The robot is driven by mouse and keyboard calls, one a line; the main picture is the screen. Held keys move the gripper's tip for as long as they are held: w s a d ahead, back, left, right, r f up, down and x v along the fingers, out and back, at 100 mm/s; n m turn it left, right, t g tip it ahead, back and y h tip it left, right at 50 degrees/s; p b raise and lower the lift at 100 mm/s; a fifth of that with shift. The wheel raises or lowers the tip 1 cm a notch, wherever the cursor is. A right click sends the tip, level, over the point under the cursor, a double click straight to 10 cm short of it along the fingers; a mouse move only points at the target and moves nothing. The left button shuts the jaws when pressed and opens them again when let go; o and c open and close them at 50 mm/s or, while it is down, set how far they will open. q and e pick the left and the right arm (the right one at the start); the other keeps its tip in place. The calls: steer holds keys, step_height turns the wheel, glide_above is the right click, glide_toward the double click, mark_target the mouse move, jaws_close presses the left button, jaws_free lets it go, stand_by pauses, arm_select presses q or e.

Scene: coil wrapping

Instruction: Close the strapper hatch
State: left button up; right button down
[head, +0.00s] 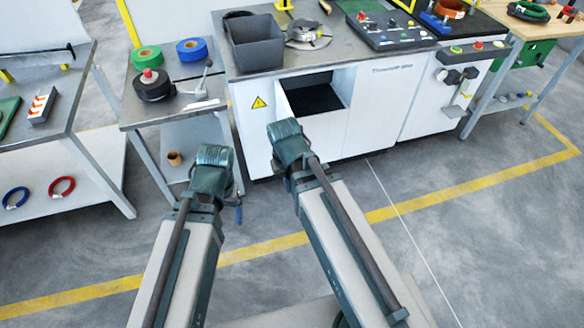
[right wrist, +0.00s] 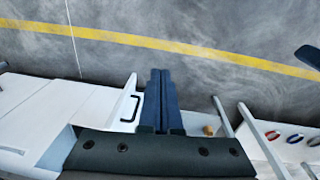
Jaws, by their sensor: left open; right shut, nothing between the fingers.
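The strapper is a white machine with an open hatch (head: 282,99). A dark, square opening (head: 318,96) shows in its front, and the hatch panel stands out at the opening's left side. In the right wrist view a black bar handle (right wrist: 130,107) sits on a white panel, just left of my right gripper (right wrist: 160,74). That gripper's dark blue fingers are together and empty, apart from the handle. In the head view my right gripper (head: 289,140) is in front of the hatch, its fingers hidden. My left gripper (head: 212,158) is further left, in front of the side table; its fingers are barely visible.
A grey bin (head: 257,48) and a control panel (head: 390,30) are on the machine top. The side table (head: 135,118) at left holds green, blue and black tape rolls. A yellow floor line (head: 405,211) crosses open grey floor in front.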

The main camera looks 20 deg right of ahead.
steer(key=w+d+f+m+h+b, duration=0.1)
steer(key=w+d+f+b, duration=0.1)
steer(key=w+f+b, duration=0.3)
steer(key=w+a+r+m+t+h, duration=0.1)
steer(key=w+a+r+t+h, duration=0.25)
steer(key=w, duration=0.55)
arm_select(q)
step_height(320, 180, down, 15)
steer(key=b, duration=0.7)
steer(key=shift+r, duration=0.2)
arm_select(e)
steer(key=d+r+x, duration=0.1)
steer(key=d+x, duration=0.1)
steer(key=x, duration=1)
steer(key=shift+d+r+t, duration=0.15)
steer(key=shift+d+t, duration=0.15)
steer(key=shift+t, duration=0.05)
steer(key=shift+d, duration=0.1)
